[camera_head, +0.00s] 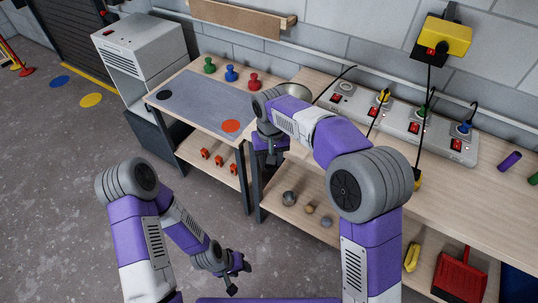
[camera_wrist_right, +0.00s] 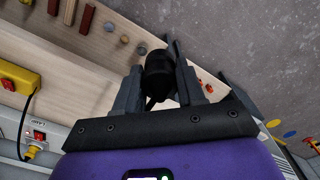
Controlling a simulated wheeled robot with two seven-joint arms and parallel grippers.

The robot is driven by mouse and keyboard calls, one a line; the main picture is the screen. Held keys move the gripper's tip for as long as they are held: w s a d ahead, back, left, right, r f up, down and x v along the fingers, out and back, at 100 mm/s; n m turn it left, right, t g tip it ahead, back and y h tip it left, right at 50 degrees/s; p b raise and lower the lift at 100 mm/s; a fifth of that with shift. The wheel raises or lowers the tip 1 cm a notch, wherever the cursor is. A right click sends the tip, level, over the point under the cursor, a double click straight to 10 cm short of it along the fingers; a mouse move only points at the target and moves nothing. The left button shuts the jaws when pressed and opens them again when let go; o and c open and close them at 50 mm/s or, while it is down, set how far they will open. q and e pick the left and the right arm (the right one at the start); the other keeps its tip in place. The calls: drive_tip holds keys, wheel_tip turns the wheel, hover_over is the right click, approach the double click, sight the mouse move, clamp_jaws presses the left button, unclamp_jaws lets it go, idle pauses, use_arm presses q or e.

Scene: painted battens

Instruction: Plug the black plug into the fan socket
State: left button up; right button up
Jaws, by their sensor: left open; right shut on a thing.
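The black plug (camera_wrist_right: 158,75) is held between the fingers of my right gripper (camera_wrist_right: 160,85) in the right wrist view. In the head view my right gripper (camera_head: 270,150) hangs past the front edge of the bench, and the plug cannot be made out there. A white power strip (camera_head: 400,122) lies on the bench to its right. Yellow (camera_head: 384,96), green (camera_head: 422,111) and blue (camera_head: 463,128) plugs sit in it. Its leftmost socket (camera_head: 345,88) looks empty. The labels are too small to read, so I cannot tell which is the fan socket. My left gripper (camera_head: 238,272) is open and empty, low above the floor.
A yellow switch box (camera_head: 446,38) hangs on the wall, its cable running down across the strip. Red, blue and green pegs stand by the grey mat (camera_head: 195,102). A purple cylinder (camera_head: 509,161) lies right of the strip.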

drive_tip(key=s+d+f+n, duration=0.2)
drive_tip(key=f+n, duration=0.6)
drive_tip(key=n, duration=0.6)
drive_tip(key=shift+s+d+f+n, duration=0.25)
drive_tip(key=shift+d+n, duration=0.15)
drive_tip(key=shift+d, duration=0.25)
drive_tip(key=shift+d, duration=0.1)
drive_tip(key=s+d+f+m, duration=0.2)
drive_tip(key=s+d+m, duration=0.1)
drive_tip(key=d+m, duration=0.3)
drive_tip(key=s+d+f+m, duration=0.2)
drive_tip(key=d+m, duration=0.5)
drive_tip(key=m, duration=0.4)
drive_tip(key=shift+s+d+f, duration=0.2)
drive_tip(key=shift+s+f, duration=0.15)
drive_tip(key=shift+s, duration=0.55)
drive_tip(key=w+a+r+n, duration=0.4)
drive_tip(key=a+r+n, duration=0.3)
drive_tip(key=a, duration=0.5)
wheel_tip(320, 180, up, 3)
drive_tip(key=shift+a+f+n, duration=0.15)
drive_tip(key=shift+a+n, duration=0.25)
